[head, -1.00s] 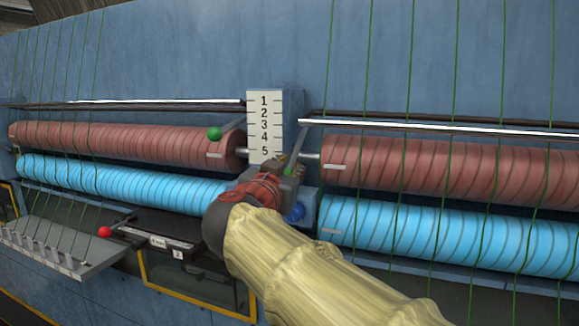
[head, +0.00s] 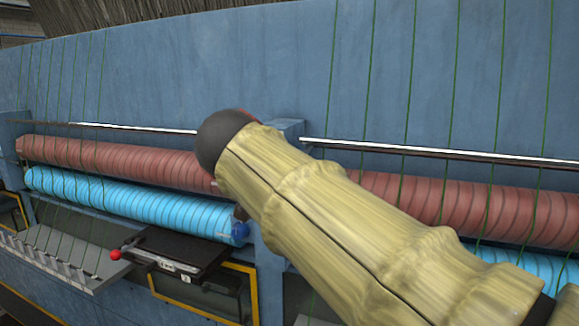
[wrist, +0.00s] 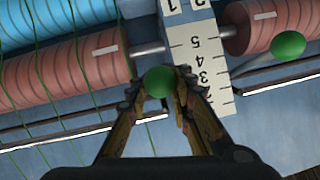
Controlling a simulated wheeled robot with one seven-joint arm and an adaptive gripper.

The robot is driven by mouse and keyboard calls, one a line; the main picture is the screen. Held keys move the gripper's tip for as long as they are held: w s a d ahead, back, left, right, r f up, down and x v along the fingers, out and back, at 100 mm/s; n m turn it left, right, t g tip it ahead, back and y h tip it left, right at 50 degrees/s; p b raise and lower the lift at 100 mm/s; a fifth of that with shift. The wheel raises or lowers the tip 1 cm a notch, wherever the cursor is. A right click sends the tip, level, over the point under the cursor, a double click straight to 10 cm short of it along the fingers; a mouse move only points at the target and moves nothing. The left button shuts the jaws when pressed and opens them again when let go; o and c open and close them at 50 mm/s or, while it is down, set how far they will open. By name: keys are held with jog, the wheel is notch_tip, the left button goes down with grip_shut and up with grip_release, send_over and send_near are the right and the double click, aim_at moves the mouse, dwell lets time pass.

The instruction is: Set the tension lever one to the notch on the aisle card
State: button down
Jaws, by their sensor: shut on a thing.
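In the wrist view my gripper (wrist: 160,85) is shut on a green ball knob (wrist: 160,82), the end of one tension lever. The knob appears beside the white scale plate (wrist: 193,58), roughly level with 3 and 4; I cannot tell the exact notch. The plate shows upside down there. A second green knob (wrist: 288,46) on its own lever is on the plate's other side. Small digits 1 and 2 (wrist: 185,4) show at the top edge. In the head view my arm hides the gripper, the plate and both knobs. I cannot make out an aisle card.
Red rollers (head: 110,160) and blue rollers (head: 120,202) run along the blue machine, with green yarns crossing them. Bright rails (head: 430,152) lie above the rollers. A red knob (head: 115,254) sits by a dark tray (head: 185,252) at the lower left.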

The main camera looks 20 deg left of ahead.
notch_tip(320, 180, up, 2)
jog(key=shift+s+r+p, duration=0.1)
jog(key=shift+r+p, duration=0.1)
jog(key=shift+p, duration=0.25)
jog(key=shift+r, duration=0.8)
jog(key=c, duration=1.6)
grip_release()
jog(key=shift+a+f+g, duration=0.1)
jog(key=shift+f+g, duration=0.15)
jog(key=shift+g, duration=0.05)
jog(key=v, duration=1.2)
